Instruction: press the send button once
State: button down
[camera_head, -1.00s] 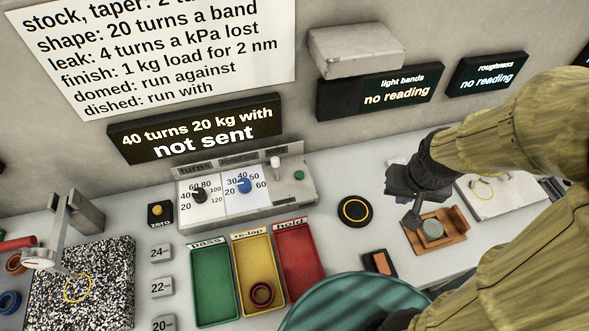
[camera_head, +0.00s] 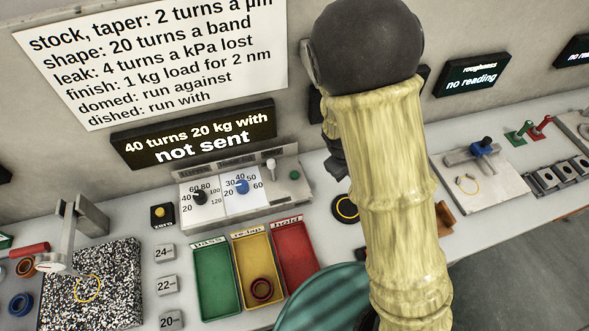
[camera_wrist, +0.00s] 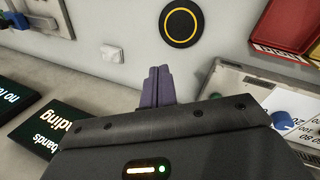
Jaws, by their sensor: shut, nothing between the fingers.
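The control panel (camera_head: 262,207) stands on the bench against the wall. It carries a black knob (camera_head: 199,197), a blue knob (camera_head: 242,187), a white lever (camera_head: 271,165) and, at its right end, a small green button (camera_head: 294,174), which looks like the send button; I read no label on it. The display (camera_head: 195,132) above reads "40 turns 20 kg with not sent". My gripper (camera_head: 337,165) is right of the panel, apart from the button and partly hidden by my arm.
A black disc with a yellow ring (camera_wrist: 181,25) lies on the bench near my gripper. Green, yellow and red trays (camera_head: 296,254) stand in front of the panel. A black zero box (camera_head: 162,215) is left of it.

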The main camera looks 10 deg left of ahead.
jog(key=w+a+f+n+t+h+p, duration=0.2)
jog(key=w+a+n+t+p, duration=0.15)
jog(key=a+n, duration=0.45)
jog(key=n+t, duration=0.2)
jog(key=n, duration=0.2)
send_over(292, 177)
jog(key=shift+r+p, duration=0.3)
jog(key=shift+p, duration=0.05)
jog(key=shift+f, duration=0.1)
notch_tip(292, 177, down, 9)
jog(key=b, duration=0.6)
jog(key=shift+r+b, duration=0.2)
jog(key=shift+b, duration=0.1)
dwell(0.6)
jog(key=shift+f+b, duration=0.35)
jog(key=shift+f, duration=0.05)
